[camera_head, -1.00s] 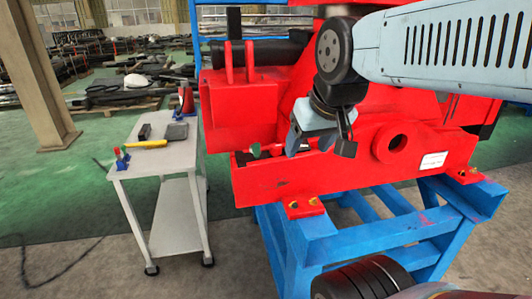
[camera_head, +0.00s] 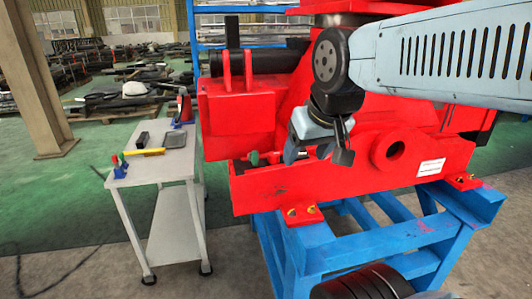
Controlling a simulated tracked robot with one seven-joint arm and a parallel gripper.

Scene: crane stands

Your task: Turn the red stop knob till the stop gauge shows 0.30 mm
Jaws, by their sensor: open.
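My gripper (camera_head: 307,152) is open and empty, in front of the red crane stand's lower part, pointing down. Its blue-grey fingers are apart, with a dark paddle-shaped part beside them. In the recess to its left, a small green knob (camera_head: 253,157) shows above the red front plate (camera_head: 290,190). A small reddish part (camera_head: 274,157) lies just right of the green knob; I cannot tell whether it is the red stop knob. The fingers hide part of the recess. I cannot make out the stop gauge or any reading.
The red machine sits on a blue steel frame (camera_head: 400,238). A grey trolley (camera_head: 118,178) at the left carries a yellow-handled tool (camera_head: 143,152), a dark box and a grey tray. A red boss with a hole (camera_head: 387,151) stands right of my gripper.

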